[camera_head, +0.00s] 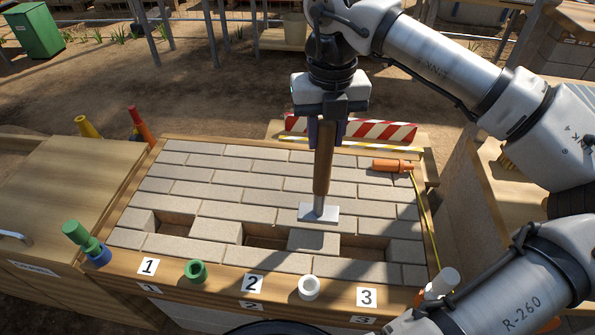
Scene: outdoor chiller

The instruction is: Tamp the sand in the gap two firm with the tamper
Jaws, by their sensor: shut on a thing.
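My gripper (327,118) is shut on the tamper's brown handle (323,160). The tamper hangs upright, and its flat pale metal foot (318,213) is over the pale pavers, behind the stretch between gap two and gap three. I cannot tell whether the foot touches the pavers. Gap two (265,238) is a shaded, sunken opening in the paver row behind the card marked 2 (252,285). It lies left of and nearer than the foot. Its bottom is brown and dim, so the state of the sand is unclear.
Gap one (176,221) and gap three (364,247) flank gap two. Green (195,271) and white (309,287) rings sit on the front ledge. An orange-handled tool (392,165) lies at the right, by a yellow strip. A striped barrier (350,129) stands behind.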

